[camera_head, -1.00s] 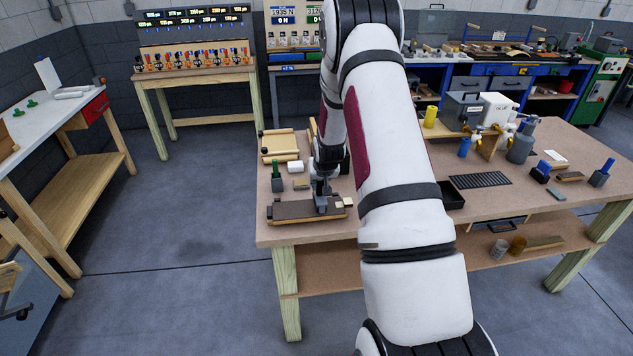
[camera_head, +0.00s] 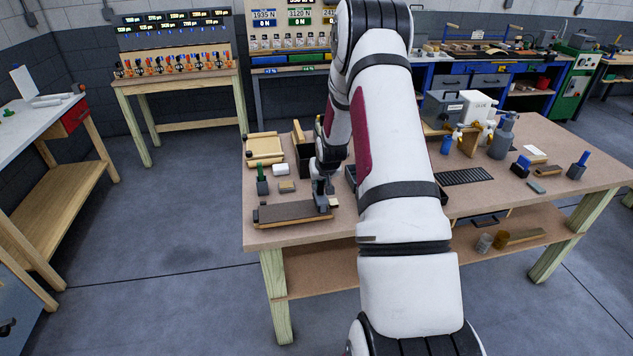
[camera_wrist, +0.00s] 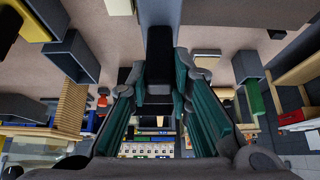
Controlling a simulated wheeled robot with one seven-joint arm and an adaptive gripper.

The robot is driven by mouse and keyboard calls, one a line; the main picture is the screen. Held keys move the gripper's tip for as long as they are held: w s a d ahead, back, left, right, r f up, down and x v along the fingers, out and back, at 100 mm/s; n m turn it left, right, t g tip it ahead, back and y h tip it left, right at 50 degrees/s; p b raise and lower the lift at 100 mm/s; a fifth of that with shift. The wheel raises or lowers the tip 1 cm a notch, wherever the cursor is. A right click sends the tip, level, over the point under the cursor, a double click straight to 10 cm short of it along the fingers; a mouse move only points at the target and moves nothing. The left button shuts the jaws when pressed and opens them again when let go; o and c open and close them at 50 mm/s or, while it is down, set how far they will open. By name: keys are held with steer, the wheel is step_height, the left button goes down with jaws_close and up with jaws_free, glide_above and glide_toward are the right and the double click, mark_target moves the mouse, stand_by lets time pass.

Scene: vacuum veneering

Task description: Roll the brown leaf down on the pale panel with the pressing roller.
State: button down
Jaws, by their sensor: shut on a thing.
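The brown leaf (camera_head: 287,211) lies flat on the pale panel (camera_head: 290,222) at the table's near left corner. The panel shows only as a thin light edge below the leaf. My gripper (camera_head: 322,192) points down over the right end of the leaf. In the wrist view my gripper (camera_wrist: 160,88) has its two green-padded fingers closed on the black handle of the pressing roller (camera_wrist: 159,60). The roller's lower part is small and partly hidden by the gripper in the head view, so I cannot tell whether it touches the leaf.
A dark box (camera_head: 304,158) is behind my gripper. Floor is clear at left.

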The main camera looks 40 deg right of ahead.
steer(key=shift+a+f, duration=0.1)
steer(key=shift+r, duration=3.1)
